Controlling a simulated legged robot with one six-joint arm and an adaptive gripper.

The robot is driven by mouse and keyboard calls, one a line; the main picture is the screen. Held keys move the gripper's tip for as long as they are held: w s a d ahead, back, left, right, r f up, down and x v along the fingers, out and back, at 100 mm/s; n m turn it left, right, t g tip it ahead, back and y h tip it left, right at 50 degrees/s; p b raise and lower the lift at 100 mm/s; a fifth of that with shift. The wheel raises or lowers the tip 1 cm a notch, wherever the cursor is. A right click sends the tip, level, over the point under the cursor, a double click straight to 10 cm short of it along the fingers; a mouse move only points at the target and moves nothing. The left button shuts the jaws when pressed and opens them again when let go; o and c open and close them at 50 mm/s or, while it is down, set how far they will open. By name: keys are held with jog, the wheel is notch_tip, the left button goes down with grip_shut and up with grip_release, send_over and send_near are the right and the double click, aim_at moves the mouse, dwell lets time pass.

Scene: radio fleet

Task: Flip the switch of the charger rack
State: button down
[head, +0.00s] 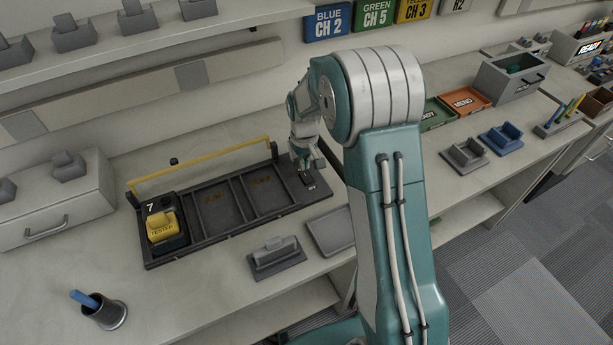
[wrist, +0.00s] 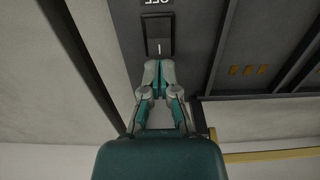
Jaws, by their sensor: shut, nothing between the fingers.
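The charger rack (head: 228,228) is a long dark tray with several bays and a yellow bar along its back, on the counter in the head view. Its switch, a dark rocker (wrist: 158,34), shows in the wrist view with a white line mark on its near half and a label above it. In the head view the switch (head: 308,180) sits at the rack's right end. My gripper (wrist: 157,64) is shut and empty, its fingertips at the near edge of the rocker. I cannot tell whether they touch it. My gripper also shows in the head view (head: 306,166).
A yellow radio (head: 163,228) stands in the rack's left bay. A grey cradle (head: 275,256) and a flat grey tray (head: 331,230) lie in front of the rack. A pen cup (head: 104,311) stands at the front left. Grey and blue cradles (head: 501,138) and labelled trays are to the right.

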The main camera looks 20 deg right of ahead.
aim_at(304, 174)
jog(key=shift+f, duration=1.35)
dwell(0.9)
jog(key=shift+r, duration=3.55)
jog(key=shift+r, duration=0.1)
jog(key=s+r+m+t, duration=0.1)
jog(key=s+r+t, duration=0.3)
jog(key=s+r, duration=1.45)
jog(key=s+m+t, duration=0.1)
jog(key=s, duration=0.9)
jog(key=shift+s+r+t, duration=0.15)
jog(key=shift+s+t, duration=0.15)
jog(key=shift+s, duration=0.1)
